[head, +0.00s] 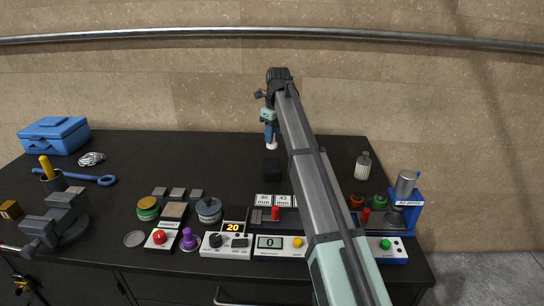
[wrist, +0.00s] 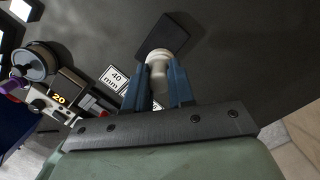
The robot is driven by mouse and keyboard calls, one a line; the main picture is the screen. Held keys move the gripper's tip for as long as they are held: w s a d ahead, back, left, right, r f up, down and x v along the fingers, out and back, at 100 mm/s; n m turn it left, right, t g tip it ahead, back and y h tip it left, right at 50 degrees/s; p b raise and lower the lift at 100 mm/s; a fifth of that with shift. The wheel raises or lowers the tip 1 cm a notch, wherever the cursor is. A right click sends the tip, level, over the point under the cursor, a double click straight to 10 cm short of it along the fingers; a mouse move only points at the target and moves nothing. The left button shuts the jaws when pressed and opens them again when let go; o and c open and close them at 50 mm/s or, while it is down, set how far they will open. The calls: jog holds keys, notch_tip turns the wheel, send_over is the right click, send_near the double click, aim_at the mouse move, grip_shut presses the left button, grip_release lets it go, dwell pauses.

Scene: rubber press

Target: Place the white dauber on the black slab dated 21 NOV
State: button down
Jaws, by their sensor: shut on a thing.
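My gripper (wrist: 161,82) is shut on the white dauber (wrist: 157,60), whose rounded pale end sticks out past the blue fingers. In the head view my gripper (head: 271,133) points down at the back of the bench, with the white dauber (head: 271,146) below its fingertips. A black slab (head: 271,170) lies on the bench just below the dauber in the picture. In the wrist view the dauber's end overlaps the near edge of a dark slab (wrist: 170,34). I cannot tell whether they touch. No date is readable on the slab.
An air press (head: 408,200) and a grey bottle (head: 362,166) stand to the right. Small grey slabs (head: 178,193) and tins lie to the left. The bench (head: 200,157) is clear left of my gripper.

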aim_at(275, 143)
jog(key=shift+f, duration=3.75)
jog(key=c, duration=1)
grip_release()
jog(key=shift+f, duration=0.1)
jog(key=shift+o, duration=0.2)
jog(key=r, duration=0.8)
jog(key=s+d+r, duration=0.1)
jog(key=r, duration=0.3)
jog(key=shift+r, duration=0.1)
